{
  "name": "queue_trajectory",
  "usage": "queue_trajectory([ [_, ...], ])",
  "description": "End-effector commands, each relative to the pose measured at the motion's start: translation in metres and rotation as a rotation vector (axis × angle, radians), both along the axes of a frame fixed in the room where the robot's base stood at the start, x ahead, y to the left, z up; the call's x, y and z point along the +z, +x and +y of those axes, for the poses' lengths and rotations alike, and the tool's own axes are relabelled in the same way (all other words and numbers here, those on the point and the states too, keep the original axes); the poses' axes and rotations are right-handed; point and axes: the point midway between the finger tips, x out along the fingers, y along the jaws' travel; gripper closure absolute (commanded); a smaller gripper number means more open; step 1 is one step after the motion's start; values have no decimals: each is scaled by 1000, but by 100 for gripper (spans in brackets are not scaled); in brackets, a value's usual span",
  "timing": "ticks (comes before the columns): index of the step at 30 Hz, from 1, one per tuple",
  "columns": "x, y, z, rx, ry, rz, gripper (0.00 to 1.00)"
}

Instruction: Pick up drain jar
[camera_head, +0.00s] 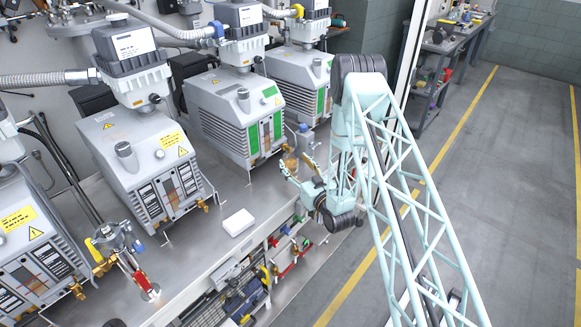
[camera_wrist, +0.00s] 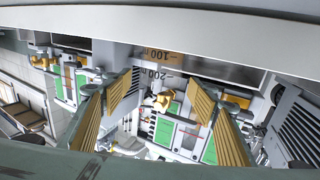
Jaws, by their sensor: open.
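The drain jar shows in the wrist view as a clear, graduated wall with an amber band (camera_wrist: 158,54) and upside-down marks reading 100 and 200. It lies across the upper middle, and its full outline is cut off. In the head view a small amber-brown form (camera_head: 291,162), which looks like the jar, stands near the bench's front edge below a pump. My gripper (camera_head: 298,166) is right at it, with the fingers apart. In the wrist view my gripper (camera_wrist: 162,92) is open, its gold pads left and right of the jar's middle. I cannot tell whether they touch it.
Pumps with green panels (camera_head: 265,130) stand just behind my gripper. A white block (camera_head: 238,222) and a red-handled valve fitting (camera_head: 135,270) are on the bench (camera_head: 195,255). A lower shelf holds tools (camera_head: 240,300). The floor (camera_head: 510,200) to the right is clear.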

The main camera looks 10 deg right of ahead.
Motion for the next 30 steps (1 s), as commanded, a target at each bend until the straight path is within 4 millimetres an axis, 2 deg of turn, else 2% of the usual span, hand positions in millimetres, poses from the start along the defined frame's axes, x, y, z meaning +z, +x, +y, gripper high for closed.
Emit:
queue_trajectory([
  [6, -2, 23, 7, 1, 0, -2, 46],
  [12, -2, 37, 10, 0, 0, -1, 46],
  [30, -2, 39, 10, 0, 0, 0, 46],
])
